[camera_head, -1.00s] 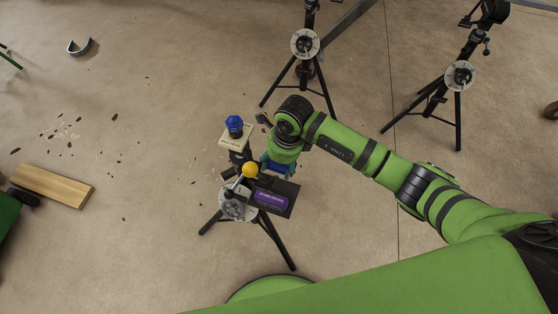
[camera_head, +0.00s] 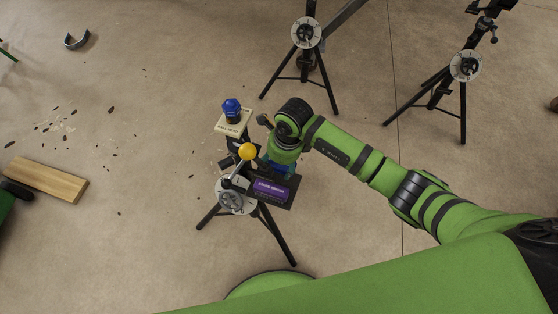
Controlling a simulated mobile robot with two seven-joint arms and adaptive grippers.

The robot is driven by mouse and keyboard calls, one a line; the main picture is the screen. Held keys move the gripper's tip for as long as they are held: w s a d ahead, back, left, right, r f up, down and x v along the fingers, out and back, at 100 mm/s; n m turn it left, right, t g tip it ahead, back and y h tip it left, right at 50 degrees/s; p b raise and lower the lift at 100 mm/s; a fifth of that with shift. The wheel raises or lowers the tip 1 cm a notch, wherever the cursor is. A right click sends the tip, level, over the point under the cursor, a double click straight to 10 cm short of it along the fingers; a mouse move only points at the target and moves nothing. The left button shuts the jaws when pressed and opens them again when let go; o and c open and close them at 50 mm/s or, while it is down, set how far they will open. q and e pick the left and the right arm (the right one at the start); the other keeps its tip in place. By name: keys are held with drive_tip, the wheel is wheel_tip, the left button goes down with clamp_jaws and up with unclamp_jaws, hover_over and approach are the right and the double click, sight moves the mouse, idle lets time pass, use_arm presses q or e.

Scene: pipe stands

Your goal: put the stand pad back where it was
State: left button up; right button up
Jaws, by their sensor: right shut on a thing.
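The stand pad looks to be the dark flat plate with a purple label (camera_head: 271,191), beside the head of the nearest pipe stand (camera_head: 232,197). My right gripper (camera_head: 279,168) points down at the pad's far edge and is shut on it; the fingertips are mostly hidden by my own wrist. I cannot tell whether the pad touches the stand. A yellow ball knob (camera_head: 248,152) rises beside the pad's left end. My left gripper is not in view.
A cream plate with a blue knob (camera_head: 232,119) is just behind the near stand. Two more black tripod stands (camera_head: 306,34) (camera_head: 465,67) stand farther back. A wooden plank (camera_head: 46,179), debris and a curved metal piece (camera_head: 76,40) lie on the floor at left.

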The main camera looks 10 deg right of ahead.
sight(277, 180)
drive_tip(key=shift+f+b, duration=2.2)
drive_tip(key=shift+f, duration=0.65)
drive_tip(key=shift+f+b, duration=0.4)
drive_tip(key=shift+f, duration=0.2)
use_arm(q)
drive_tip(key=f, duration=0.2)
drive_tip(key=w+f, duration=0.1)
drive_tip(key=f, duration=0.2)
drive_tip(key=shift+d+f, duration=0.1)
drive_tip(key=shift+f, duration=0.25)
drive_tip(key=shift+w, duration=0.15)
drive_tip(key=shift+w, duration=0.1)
use_arm(e)
drive_tip(key=shift+f, duration=0.1)
drive_tip(key=o, duration=0.8)
drive_tip(key=shift+c, duration=0.2)
